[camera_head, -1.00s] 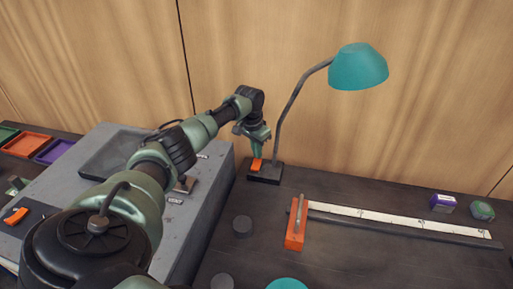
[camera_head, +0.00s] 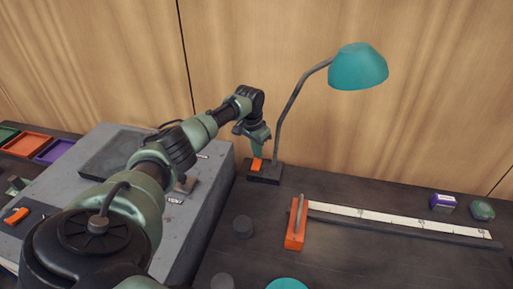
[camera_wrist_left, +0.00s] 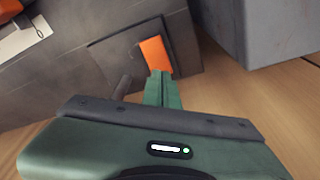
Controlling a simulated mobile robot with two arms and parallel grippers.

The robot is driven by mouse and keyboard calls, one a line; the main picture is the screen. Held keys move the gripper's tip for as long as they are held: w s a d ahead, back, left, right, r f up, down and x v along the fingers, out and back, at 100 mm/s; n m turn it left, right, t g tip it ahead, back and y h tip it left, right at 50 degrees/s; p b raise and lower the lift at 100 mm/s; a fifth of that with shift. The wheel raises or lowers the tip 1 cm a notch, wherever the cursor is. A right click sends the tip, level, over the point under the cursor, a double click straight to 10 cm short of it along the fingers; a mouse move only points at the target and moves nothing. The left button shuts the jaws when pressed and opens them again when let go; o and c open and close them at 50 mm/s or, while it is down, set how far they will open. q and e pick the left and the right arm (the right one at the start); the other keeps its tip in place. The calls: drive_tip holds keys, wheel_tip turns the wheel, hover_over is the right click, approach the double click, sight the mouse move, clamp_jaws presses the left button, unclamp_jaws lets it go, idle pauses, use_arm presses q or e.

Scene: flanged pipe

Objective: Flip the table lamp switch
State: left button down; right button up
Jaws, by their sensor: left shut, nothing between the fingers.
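The table lamp has a teal shade (camera_head: 358,67), a thin bent grey stem and a dark square base (camera_head: 265,177). An orange switch (camera_head: 256,165) sits on the base; it also shows in the left wrist view (camera_wrist_left: 156,54). My left gripper (camera_head: 258,153) is shut and empty, pointing down at the switch. In the left wrist view its green fingertips (camera_wrist_left: 163,76) are together at the near edge of the switch. I cannot tell whether they touch it. The lamp stem (camera_wrist_left: 121,88) is beside the fingers. My right gripper is not in view.
A grey block-like unit (camera_head: 205,200) stands left of the lamp. Purple (camera_head: 443,202) and green (camera_head: 482,210) small items sit farther right. A wooden wall is behind the lamp.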

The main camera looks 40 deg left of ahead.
use_arm(q)
drive_tip(key=shift+f+b, duration=0.45)
drive_tip(key=shift+f, duration=0.45)
idle(0.3)
wheel_tip(320, 180, up, 7)
drive_tip(key=p, duration=0.7)
idle(0.4)
